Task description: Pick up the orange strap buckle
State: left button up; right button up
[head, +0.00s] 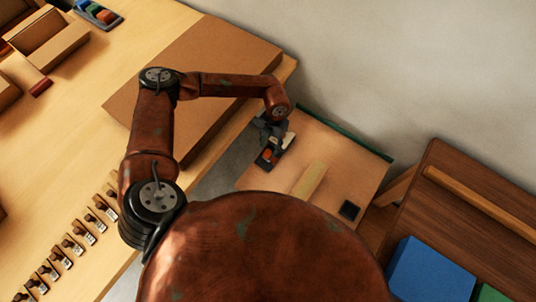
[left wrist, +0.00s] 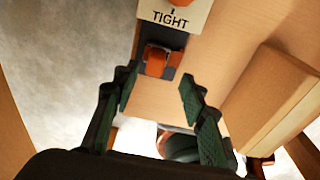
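The orange strap buckle (left wrist: 156,62) sits on a dark strip (left wrist: 170,34) on a tan wooden panel, below a pale label reading TIGHT (left wrist: 172,20) in the left wrist view. In the head view the buckle (head: 267,155) shows just below my left gripper (head: 268,136). My left gripper's fingers (left wrist: 158,86) are spread apart in the left wrist view, with nothing between them. The buckle appears just beyond the fingertips, in line with the gap. Whether a finger touches it I cannot tell. My right gripper is not in view.
A light wooden bar (head: 309,179) stands on the panel (head: 335,165) beside the buckle, with a black square (head: 349,210) farther right. A workbench (head: 70,150) with a brown board (head: 215,60) lies left. A blue box (head: 431,270) sits at lower right.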

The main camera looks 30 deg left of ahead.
aim_at(268, 151)
pick_arm(q)
jog(key=f, duration=0.4)
jog(key=f+b, duration=0.1)
jog(key=f, duration=0.1)
jog(key=shift+s+a+f, duration=0.25)
jog(key=shift+s+a, duration=0.15)
jog(key=shift+c, duration=0.6)
jog(key=shift+r, duration=0.1)
grip_shut()
